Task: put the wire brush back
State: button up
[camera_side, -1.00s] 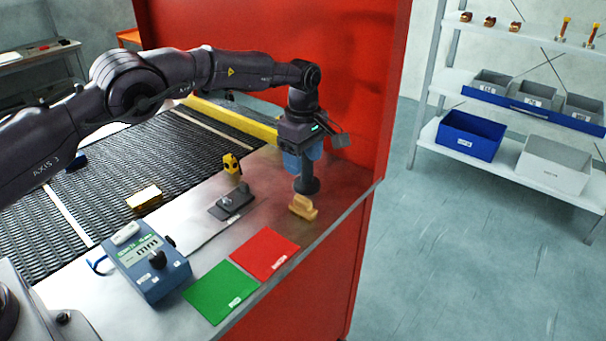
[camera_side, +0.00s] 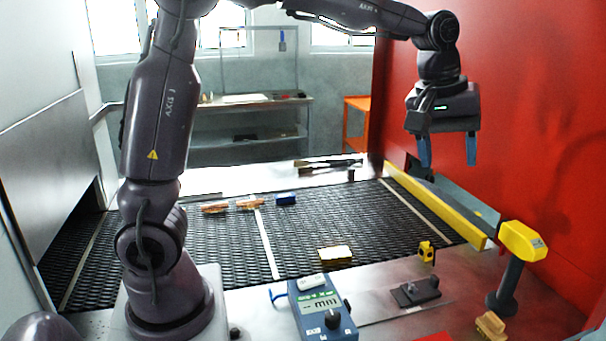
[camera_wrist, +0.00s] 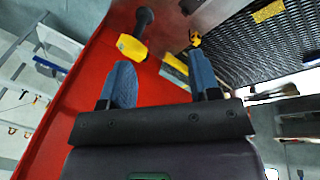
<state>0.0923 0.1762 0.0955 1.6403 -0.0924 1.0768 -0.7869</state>
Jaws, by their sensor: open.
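My gripper (camera_side: 448,164) is open and empty, high beside the red wall, with its blue fingers apart. It also shows in the wrist view (camera_wrist: 160,62). Below it to the right, a yellow-headed tool with a dark upright stem (camera_side: 518,244) stands on the front ledge, apart from the fingers. It also shows in the wrist view (camera_wrist: 132,46). A small tan block-shaped piece (camera_side: 490,325) lies in front of its base. Dark long-handled items (camera_side: 330,163) lie on the far ledge. I cannot tell for certain which item is the wire brush.
The mesh belt (camera_side: 330,225) carries a gold-sided block (camera_side: 335,255) and small copper and blue pieces. A yellow bar (camera_side: 435,208) runs along its right side. A blue meter (camera_side: 323,312), a dark fixture (camera_side: 415,292) and a small yellow device (camera_side: 427,252) stand near the front.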

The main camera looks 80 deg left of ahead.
jog(key=s+a+f+m+t, duration=0.1)
jog(key=s+m, duration=0.8)
jog(key=s, duration=1.3)
jog(key=shift+s+a+f+t+y, duration=0.2)
jog(key=shift+f+t+y, duration=0.25)
jog(key=shift+t, duration=0.45)
